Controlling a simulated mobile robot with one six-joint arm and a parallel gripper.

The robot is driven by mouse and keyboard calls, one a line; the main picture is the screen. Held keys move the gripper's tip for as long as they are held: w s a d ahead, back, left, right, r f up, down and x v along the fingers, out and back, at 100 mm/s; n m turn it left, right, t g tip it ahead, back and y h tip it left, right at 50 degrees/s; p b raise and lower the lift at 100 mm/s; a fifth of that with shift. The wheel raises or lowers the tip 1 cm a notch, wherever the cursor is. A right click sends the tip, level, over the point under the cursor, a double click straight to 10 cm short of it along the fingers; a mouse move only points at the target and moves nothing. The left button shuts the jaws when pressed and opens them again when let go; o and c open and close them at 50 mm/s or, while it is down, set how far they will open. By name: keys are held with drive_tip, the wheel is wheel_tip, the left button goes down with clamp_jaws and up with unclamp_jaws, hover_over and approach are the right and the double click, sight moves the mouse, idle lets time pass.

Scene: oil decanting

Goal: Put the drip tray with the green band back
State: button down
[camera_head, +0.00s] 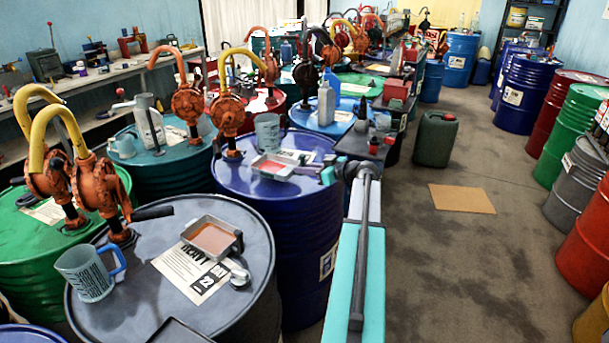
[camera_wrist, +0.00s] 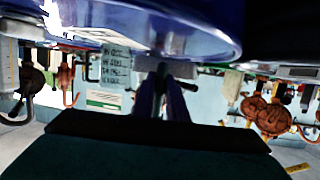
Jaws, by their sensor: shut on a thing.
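A shallow grey drip tray (camera_head: 274,177) with a reddish inside is at the top of the dark blue drum (camera_head: 309,204) in the head view. I cannot tell whether it rests on the lid or hangs just above it. My gripper (camera_head: 327,174) is at the drum's right edge, at the tray's handle side. In the wrist view my gripper's dark fingers (camera_wrist: 163,88) are close together on a thin grey part, which looks like the tray's handle. No green band can be made out on this tray. Another grey tray (camera_head: 229,250) with brown contents lies on the nearest dark drum (camera_head: 135,290).
A grey-blue mug (camera_head: 267,132) and an orange hand pump (camera_head: 228,110) stand close behind the tray. A second mug (camera_head: 85,274) and a paper label (camera_head: 177,277) are on the nearest drum. More drums line the right wall. The floor (camera_head: 430,255) between is mostly clear.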

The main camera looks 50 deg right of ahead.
idle(0.4)
drive_tip(key=shift+f+p, duration=0.75)
drive_tip(key=shift+f, duration=1)
drive_tip(key=c, duration=1.8)
unclamp_jaws()
drive_tip(key=shift+o, duration=0.2)
drive_tip(key=shift+s, duration=0.1)
drive_tip(key=b+v, duration=0.3)
drive_tip(key=v, duration=0.8)
drive_tip(key=shift+s+r, duration=0.15)
drive_tip(key=shift+s, duration=0.2)
drive_tip(key=shift+d, duration=0.1)
drive_tip(key=shift+s, duration=0.1)
